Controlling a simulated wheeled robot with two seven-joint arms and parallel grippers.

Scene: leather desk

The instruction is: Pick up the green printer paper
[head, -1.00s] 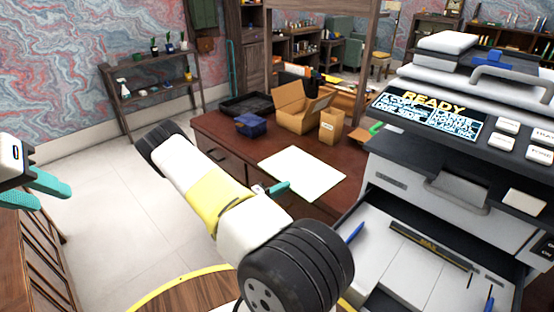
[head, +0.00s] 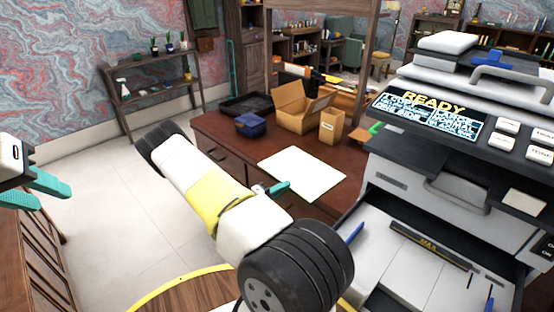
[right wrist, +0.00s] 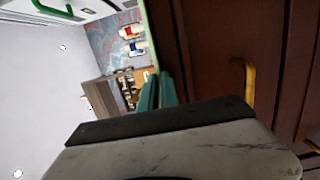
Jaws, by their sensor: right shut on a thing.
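The printer paper (head: 302,174) is a pale, nearly white sheet or thin stack with a slight green tint, lying flat at the front of the brown desk in the head view. My right gripper (head: 279,188) is at its near left edge, with teal fingers shut on it. In the right wrist view, the closed teal fingers (right wrist: 157,91) meet a thin green edge (right wrist: 150,40), which appears to be the paper seen edge-on. My left gripper (head: 36,188) is at the far left of the head view, fingers apart and empty, away from the desk.
The desk (head: 222,133) also bears an open cardboard box (head: 297,112), a small box (head: 331,126), a blue container (head: 252,124) and a black tray (head: 243,104). A large printer (head: 440,190) with an open drawer stands close on the right.

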